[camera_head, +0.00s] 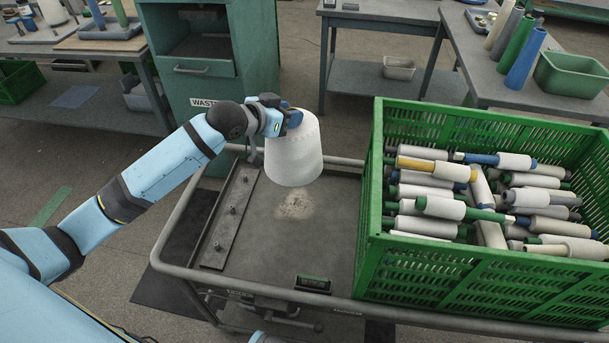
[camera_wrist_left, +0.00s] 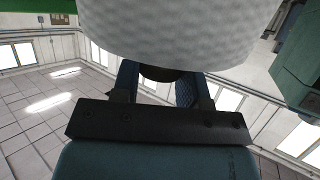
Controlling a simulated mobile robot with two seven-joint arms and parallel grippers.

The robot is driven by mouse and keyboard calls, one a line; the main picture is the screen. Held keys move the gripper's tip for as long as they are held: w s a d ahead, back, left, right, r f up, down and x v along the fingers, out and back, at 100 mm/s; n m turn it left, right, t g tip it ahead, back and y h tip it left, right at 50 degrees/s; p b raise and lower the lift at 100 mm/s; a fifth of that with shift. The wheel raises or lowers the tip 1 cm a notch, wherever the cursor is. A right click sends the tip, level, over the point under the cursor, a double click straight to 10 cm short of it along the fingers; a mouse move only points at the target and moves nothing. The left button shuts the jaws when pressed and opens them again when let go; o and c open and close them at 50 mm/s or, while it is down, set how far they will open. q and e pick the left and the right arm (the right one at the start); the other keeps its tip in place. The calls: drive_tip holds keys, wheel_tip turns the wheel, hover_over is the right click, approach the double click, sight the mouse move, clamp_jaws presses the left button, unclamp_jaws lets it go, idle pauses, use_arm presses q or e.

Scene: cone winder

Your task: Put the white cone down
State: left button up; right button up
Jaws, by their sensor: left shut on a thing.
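The white cone (camera_head: 293,150) is held upright by my left gripper (camera_head: 290,117), which is shut on it near its narrow top. The cone's wide end faces down, over the grey bed of the cart (camera_head: 330,222). I cannot tell from this angle how far its base is above the bed. In the left wrist view the cone (camera_wrist_left: 170,30) fills the top, and the blue fingers of the gripper (camera_wrist_left: 165,88) reach up to it. My right gripper is not in view.
A green crate (camera_head: 470,277) full of yarn bobbins (camera_head: 435,207) stands on the cart's right side. A metal strip with pegs (camera_head: 230,215) lies at the bed's left. A small dark device (camera_head: 313,284) sits at the front rim. The middle of the bed is clear, with a pale dusty patch.

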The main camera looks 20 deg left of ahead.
sight(289, 153)
use_arm(q)
wheel_tip(289, 153, down, 12)
drive_tip(key=shift+f+b, duration=0.25)
drive_tip(key=shift+b, duration=1)
drive_tip(key=shift+f+b, duration=0.55)
drive_tip(key=shift+f, duration=2)
drive_tip(key=o, duration=0.6)
drive_tip(key=shift+f, duration=0.15)
drive_tip(key=o, duration=0.4)
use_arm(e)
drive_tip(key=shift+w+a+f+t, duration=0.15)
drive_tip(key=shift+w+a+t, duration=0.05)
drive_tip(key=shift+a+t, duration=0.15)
